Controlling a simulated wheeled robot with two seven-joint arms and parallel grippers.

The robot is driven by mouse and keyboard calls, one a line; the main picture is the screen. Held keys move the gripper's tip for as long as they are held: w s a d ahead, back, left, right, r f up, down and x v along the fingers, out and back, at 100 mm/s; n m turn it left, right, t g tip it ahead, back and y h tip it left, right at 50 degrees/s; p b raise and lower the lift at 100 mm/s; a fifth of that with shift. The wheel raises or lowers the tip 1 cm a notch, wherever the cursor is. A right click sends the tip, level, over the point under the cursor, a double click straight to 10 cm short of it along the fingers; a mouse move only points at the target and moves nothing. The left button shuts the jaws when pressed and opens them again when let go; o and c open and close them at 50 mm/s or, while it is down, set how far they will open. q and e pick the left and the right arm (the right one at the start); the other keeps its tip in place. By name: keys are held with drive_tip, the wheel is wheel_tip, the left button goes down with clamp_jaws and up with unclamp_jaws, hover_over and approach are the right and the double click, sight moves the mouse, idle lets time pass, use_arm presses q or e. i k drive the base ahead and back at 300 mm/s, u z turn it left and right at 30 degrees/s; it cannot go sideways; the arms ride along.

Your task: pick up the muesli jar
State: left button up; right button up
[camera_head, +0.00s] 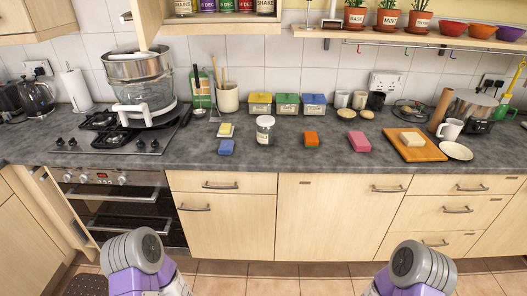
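A glass jar (265,131) with a pale lid and a small label stands upright on the dark counter (325,158), near the middle. I take it to be the muesli jar, but its label is too small to read. Nothing is touching it. Only grey and purple parts of my two arms show at the bottom edge. Neither gripper is in view.
A blue sponge (226,147) and an orange sponge (311,139) flank the jar. A pink sponge (359,142) and a wooden board (415,147) lie further right. Three coloured tins (287,104) stand behind. The hob (117,141) is left. A shelf (400,36) overhangs.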

sight(265, 135)
drive_tip(key=u, duration=1)
drive_tip(key=i, duration=1)
drive_tip(key=z, duration=0.15)
